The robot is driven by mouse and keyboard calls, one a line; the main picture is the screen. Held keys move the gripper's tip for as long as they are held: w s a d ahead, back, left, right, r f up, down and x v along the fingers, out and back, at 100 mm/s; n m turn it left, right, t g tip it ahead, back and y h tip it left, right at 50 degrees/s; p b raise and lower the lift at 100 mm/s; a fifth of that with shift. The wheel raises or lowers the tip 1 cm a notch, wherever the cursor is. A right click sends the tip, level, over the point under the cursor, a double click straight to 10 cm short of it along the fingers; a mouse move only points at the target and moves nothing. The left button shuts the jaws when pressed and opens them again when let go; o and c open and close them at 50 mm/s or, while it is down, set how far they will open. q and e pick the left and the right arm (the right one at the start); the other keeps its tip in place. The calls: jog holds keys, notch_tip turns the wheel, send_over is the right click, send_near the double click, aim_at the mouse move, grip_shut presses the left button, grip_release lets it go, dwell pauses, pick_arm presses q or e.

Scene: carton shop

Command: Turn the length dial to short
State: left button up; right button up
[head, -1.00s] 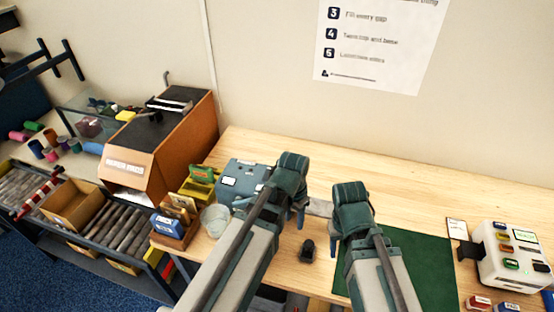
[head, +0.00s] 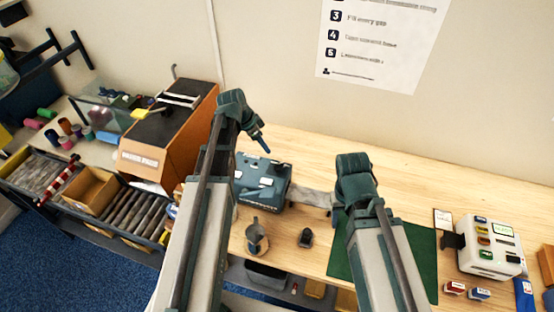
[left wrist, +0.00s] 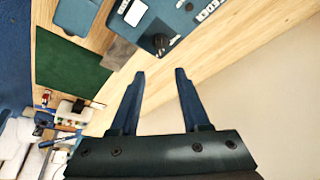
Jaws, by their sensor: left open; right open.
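A blue-grey machine (head: 265,188) with white labels stands on the wooden bench, and a strip of grey material comes out on its right. In the left wrist view the machine (left wrist: 180,22) shows a black round dial (left wrist: 160,41) on its face. The dial's setting is too small to read. My left gripper (head: 262,146) is open and empty, above and behind the machine. In the left wrist view its fingertips (left wrist: 160,73) point toward the dial but are apart from it. My right gripper (head: 345,205) hangs over the green mat, and its fingers are mostly hidden.
The green mat (head: 424,262) lies right of the machine. A small black object (head: 306,238) and a grey round item (head: 257,238) stand in front. A white device with coloured buttons (head: 490,250) is at the right. An orange-sided unit (head: 190,130) stands left.

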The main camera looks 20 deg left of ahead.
aim_at(278, 164)
pick_arm(q)
jog(key=shift+f, duration=0.15)
jog(key=b+x, duration=1.2)
jog(key=x, duration=0.1)
jog(key=shift+f+b, duration=0.35)
grip_shut()
